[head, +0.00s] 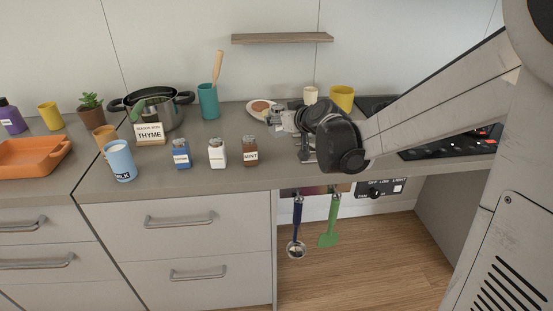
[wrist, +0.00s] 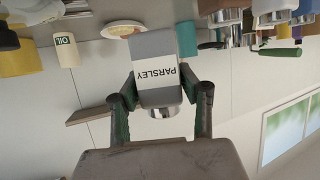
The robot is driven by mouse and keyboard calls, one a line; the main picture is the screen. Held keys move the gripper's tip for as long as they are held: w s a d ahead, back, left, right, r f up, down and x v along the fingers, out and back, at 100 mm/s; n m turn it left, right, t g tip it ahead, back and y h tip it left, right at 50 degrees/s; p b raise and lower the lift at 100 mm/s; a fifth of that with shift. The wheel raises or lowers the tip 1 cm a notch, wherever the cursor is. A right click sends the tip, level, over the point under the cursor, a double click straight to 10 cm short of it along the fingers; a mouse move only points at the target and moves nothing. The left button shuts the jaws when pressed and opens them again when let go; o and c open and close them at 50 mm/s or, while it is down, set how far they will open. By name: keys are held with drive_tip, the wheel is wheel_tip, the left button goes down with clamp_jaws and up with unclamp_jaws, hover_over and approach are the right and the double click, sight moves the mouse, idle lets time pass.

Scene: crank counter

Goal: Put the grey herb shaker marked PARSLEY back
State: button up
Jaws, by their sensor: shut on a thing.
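The grey herb shaker marked PARSLEY (wrist: 155,70) is held between the two fingers of my gripper (wrist: 160,97) in the wrist view. Its label and cap appear upside down there, as does the room, so it looks roughly upright. In the head view my gripper (head: 283,124) is over the counter, right of the MINT shaker, and largely hides the grey shaker. A blue shaker (head: 181,155), a white shaker (head: 217,155) and a brown shaker marked MINT (head: 250,153) stand in a row near the counter's front edge.
A THYME sign (head: 150,134) stands before the steel pot (head: 165,118). A blue MILK cup (head: 120,163) is left of the shakers. A plate (head: 261,108), yellow cup (head: 342,97) and wall shelf (head: 282,38) are behind my gripper. Utensils hang below the counter.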

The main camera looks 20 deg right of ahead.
wheel_tip(320, 180, down, 9)
drive_tip(key=shift+r+b, duration=0.1)
drive_tip(key=shift+b, duration=0.65)
drive_tip(key=shift+f, duration=0.2)
drive_tip(key=o, duration=1.2)
drive_tip(key=shift+o, duration=0.2)
